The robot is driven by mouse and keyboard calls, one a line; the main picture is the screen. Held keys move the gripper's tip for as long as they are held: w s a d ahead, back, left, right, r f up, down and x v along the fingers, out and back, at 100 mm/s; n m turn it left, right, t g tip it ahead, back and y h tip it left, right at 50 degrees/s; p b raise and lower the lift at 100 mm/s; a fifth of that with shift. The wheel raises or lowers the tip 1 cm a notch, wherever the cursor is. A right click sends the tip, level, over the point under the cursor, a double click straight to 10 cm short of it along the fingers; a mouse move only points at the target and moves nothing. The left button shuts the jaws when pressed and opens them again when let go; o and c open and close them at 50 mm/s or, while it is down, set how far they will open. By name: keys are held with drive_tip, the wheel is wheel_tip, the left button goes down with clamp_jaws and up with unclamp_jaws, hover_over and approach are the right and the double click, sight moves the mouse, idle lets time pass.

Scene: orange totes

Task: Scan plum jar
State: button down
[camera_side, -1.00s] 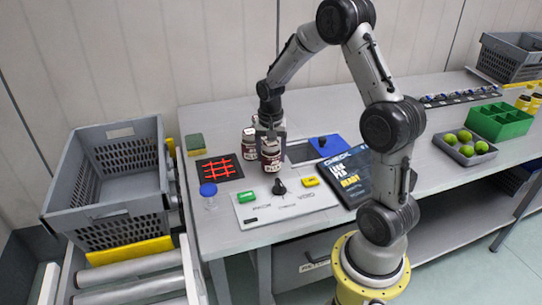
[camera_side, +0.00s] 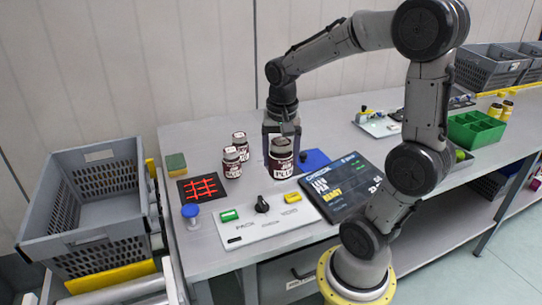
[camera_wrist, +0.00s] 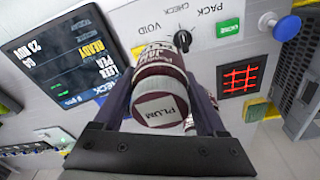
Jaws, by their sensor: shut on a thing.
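The plum jar (camera_side: 281,163) is dark with a pale lid and a label reading JAM PLUM in the side view. My gripper (camera_side: 282,139) is shut on it from above and holds it upright, seemingly raised over the table behind the white control panel. In the wrist view the jar's lid (camera_wrist: 161,109), marked PLUM, sits between my two fingers. The scanner, a black pad with a glowing red grid (camera_side: 203,188), lies to the left of the jar, apart from it. It also shows at the right of the wrist view (camera_wrist: 240,78).
Two other jars (camera_side: 231,162) (camera_side: 240,146) stand behind the scanner. The white panel (camera_side: 270,222) carries a green button, a black knob and a yellow button. A tilted screen (camera_side: 341,187) reading READY stands at right. A blue-topped post (camera_side: 190,212) is in front of the scanner.

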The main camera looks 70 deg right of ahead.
drive_tip(key=shift+s+a+r, duration=0.15)
drive_tip(key=shift+s+a, duration=0.05)
drive_tip(key=shift+s, duration=0.1)
drive_tip(key=w+d+r, duration=0.1)
drive_tip(key=w+r, duration=0.1)
drive_tip(key=w, duration=1)
drive_tip(key=w+d+r, duration=0.1)
drive_tip(key=w+d, duration=0.1)
drive_tip(key=w, duration=1)
drive_tip(key=shift+w+a+f, duration=0.4)
drive_tip(key=shift+w+f, duration=0.1)
drive_tip(key=shift+f, duration=1.6)
drive_tip(key=shift+w+a+f, duration=0.35)
drive_tip(key=shift+w+f, duration=0.1)
drive_tip(key=shift+f, duration=1.6)
drive_tip(key=shift+w+a+f, duration=0.4)
drive_tip(key=shift+w+f, duration=0.1)
drive_tip(key=shift+f, duration=1.6)
drive_tip(key=shift+r, duration=2.3)
